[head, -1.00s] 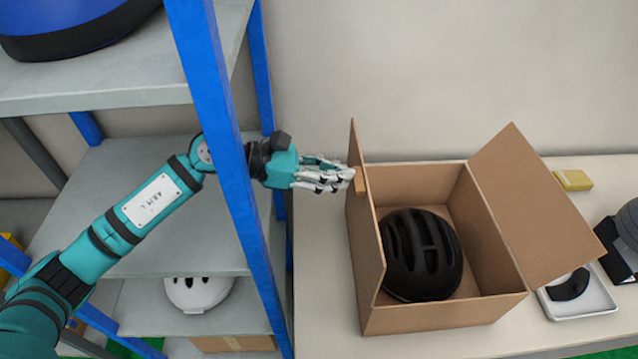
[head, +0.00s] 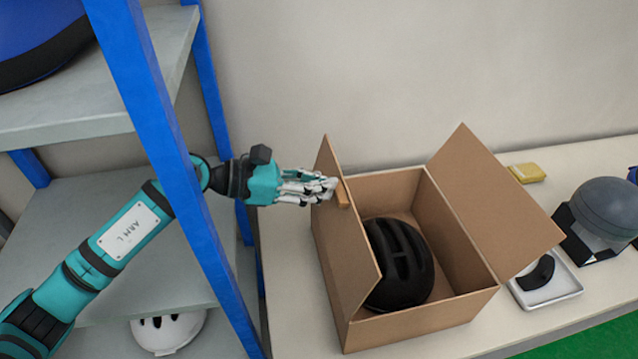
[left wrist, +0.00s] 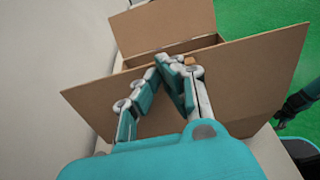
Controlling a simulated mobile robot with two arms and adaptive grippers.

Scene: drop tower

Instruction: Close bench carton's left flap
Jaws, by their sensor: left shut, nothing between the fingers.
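The open cardboard carton (head: 425,318) stands on the bench with a black helmet (head: 398,265) inside. Its left flap (head: 343,235) stands up, leaning slightly inward over the opening. A small orange-brown tab (head: 342,194) shows at the flap's upper edge. The right flap (head: 495,205) is folded outward. My left gripper (head: 328,189) is shut and empty, its fingertips at the outer face of the left flap near the top; exact contact is hard to tell. In the left wrist view the fingers (left wrist: 172,72) lie against the broad left flap (left wrist: 250,75).
A blue-posted shelf rack (head: 165,170) stands left of the bench, its post crossing in front of my left arm. A white helmet (head: 167,332) is on a lower shelf. Right of the carton are a white tray (head: 572,290), a grey domed object (head: 605,212) and a yellow block (head: 527,172).

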